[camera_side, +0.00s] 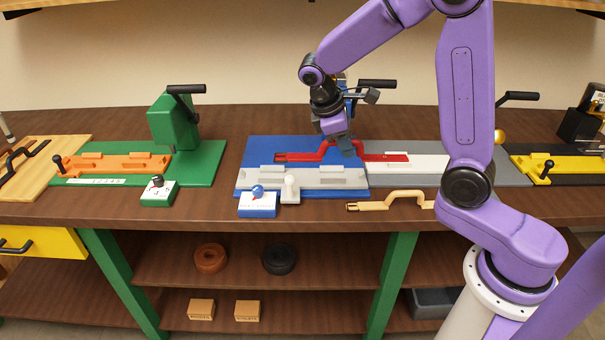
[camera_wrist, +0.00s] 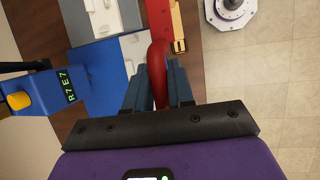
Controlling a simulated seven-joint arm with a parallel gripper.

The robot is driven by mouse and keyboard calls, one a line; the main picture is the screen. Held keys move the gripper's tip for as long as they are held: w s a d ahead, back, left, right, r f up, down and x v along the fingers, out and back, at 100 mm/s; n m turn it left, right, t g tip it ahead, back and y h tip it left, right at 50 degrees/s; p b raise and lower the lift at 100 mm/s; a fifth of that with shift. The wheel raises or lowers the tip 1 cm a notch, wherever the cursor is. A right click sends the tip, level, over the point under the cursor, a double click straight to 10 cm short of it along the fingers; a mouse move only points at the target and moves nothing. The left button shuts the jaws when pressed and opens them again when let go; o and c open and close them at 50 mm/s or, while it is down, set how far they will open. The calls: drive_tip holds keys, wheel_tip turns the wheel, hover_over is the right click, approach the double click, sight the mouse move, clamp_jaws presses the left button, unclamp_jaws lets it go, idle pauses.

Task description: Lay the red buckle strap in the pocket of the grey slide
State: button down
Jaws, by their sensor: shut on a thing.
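The red buckle strap (camera_side: 298,157) is long and flat with a raised arched middle. My gripper (camera_side: 341,148) is shut on that arch; in the wrist view the arch (camera_wrist: 157,62) lies between the two fingers (camera_wrist: 158,92).
A blue press with a black lever (camera_side: 377,84) stands behind my gripper. A blue dial box (camera_side: 258,202) and a pale knob (camera_side: 290,188) are in front. A tan strap (camera_side: 390,201) lies near the table edge. A green station (camera_side: 200,165) stands left, a grey one right.

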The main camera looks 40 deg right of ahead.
drive_tip(key=w+f, duration=0.3)
drive_tip(key=w, duration=0.1)
drive_tip(key=w+f, duration=0.3)
drive_tip(key=w, duration=0.1)
drive_tip(key=w+f, duration=0.3)
drive_tip(key=w, duration=0.2)
drive_tip(key=shift+d+f, duration=0.15)
drive_tip(key=shift+d, duration=0.2)
drive_tip(key=shift+w+f, duration=0.3)
drive_tip(key=shift+f, duration=1.55)
drive_tip(key=shift+f, duration=0.1)
drive_tip(key=c, duration=1)
unclamp_jaws()
